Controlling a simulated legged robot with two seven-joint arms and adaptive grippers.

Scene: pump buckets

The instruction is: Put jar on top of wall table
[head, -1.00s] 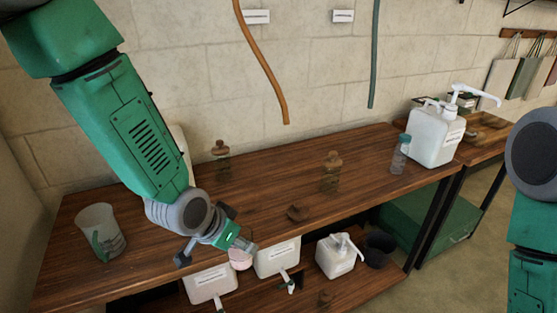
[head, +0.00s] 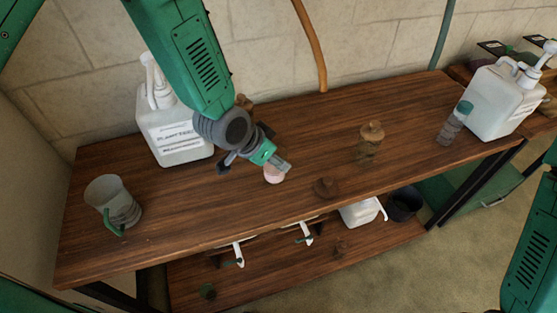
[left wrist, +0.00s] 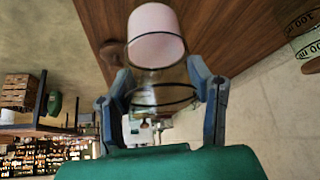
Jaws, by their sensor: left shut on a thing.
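My left gripper (head: 270,158) is shut on a small glass jar with a pink lid (head: 274,174). In the head view it holds the jar over the middle of the dark wooden table (head: 215,215) that stands along the wall. In the left wrist view the fingers (left wrist: 163,88) lie on both sides of the clear jar body (left wrist: 160,78), with the pink lid (left wrist: 155,35) beyond them. The gap between jar and tabletop is hard to judge. My right gripper is out of view; only part of the right arm shows.
A plant feed jug (head: 175,135) and clear pitcher (head: 113,203) stand left. A corked jar (head: 371,142) and small brown piece (head: 325,187) are right of the held jar. A teal-capped bottle (head: 453,127) and white pump bucket (head: 495,100) stand farther right. The lower shelf (head: 270,275) holds other containers.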

